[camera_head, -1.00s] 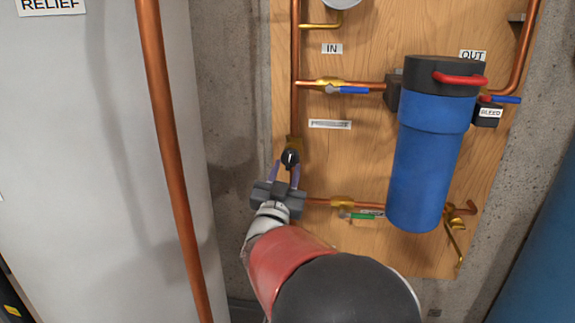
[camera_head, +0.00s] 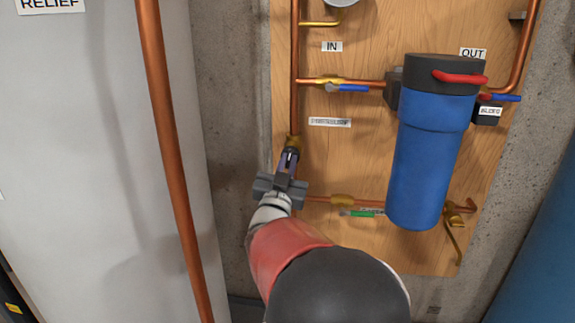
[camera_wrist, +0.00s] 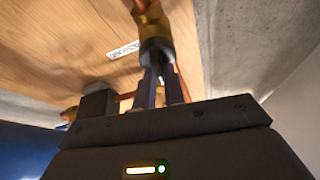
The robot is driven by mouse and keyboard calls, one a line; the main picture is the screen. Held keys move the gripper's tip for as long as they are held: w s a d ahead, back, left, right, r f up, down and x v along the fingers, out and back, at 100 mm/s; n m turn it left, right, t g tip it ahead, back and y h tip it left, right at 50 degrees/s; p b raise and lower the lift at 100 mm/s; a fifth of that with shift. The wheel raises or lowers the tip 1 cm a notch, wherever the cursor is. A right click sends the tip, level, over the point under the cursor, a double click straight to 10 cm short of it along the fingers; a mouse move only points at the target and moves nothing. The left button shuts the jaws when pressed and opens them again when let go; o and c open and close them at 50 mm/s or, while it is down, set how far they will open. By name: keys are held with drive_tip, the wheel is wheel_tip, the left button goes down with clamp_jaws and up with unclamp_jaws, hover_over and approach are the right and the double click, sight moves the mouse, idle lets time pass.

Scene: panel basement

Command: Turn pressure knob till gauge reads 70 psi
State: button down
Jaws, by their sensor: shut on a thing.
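The black pressure knob (camera_wrist: 157,52) sits at the end of a brass fitting (camera_wrist: 152,22) on the copper pipe. My gripper (camera_head: 290,157) is shut on the knob, with a finger on each side of it in the wrist view (camera_wrist: 160,78). In the head view my gripper hides most of the knob, and the brass fitting shows just above it (camera_head: 293,141). Only the bottom of a round gauge (camera_head: 342,2) shows at the top edge of the head view. Its face and reading are out of view.
The blue filter housing (camera_head: 428,165) with its red handle is on the right. A blue-handled valve (camera_head: 347,88) is above my gripper and a green-handled valve (camera_head: 362,213) is to its right. A copper pipe (camera_head: 172,160) and a grey tank (camera_head: 85,170) stand left.

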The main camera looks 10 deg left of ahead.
drive_tip(key=shift+n, duration=0.4)
drive_tip(key=n+y+b, duration=0.1)
drive_tip(key=n+y, duration=0.1)
drive_tip(key=n, duration=0.2)
drive_tip(key=shift+d+f+y, duration=0.1)
drive_tip(key=shift+y, duration=0.3)
drive_tip(key=n+y, duration=0.1)
drive_tip(key=n, duration=0.2)
drive_tip(key=n+g+y, duration=0.1)
drive_tip(key=n+y, duration=0.1)
drive_tip(key=n, duration=0.1)
drive_tip(key=shift+n+b, duration=0.3)
drive_tip(key=shift+b, duration=0.05)
drive_tip(key=n+g+y, duration=0.1)
drive_tip(key=n, duration=0.2)
drive_tip(key=n+g+y, duration=0.1)
drive_tip(key=n, duration=0.1)
drive_tip(key=shift+n, duration=0.4)
drive_tip(key=shift+n+g+y, duration=0.4)
drive_tip(key=shift+n+g, duration=0.5)
drive_tip(key=shift+n, duration=1.2)
drive_tip(key=c, duration=1.5)
unclamp_jaws()
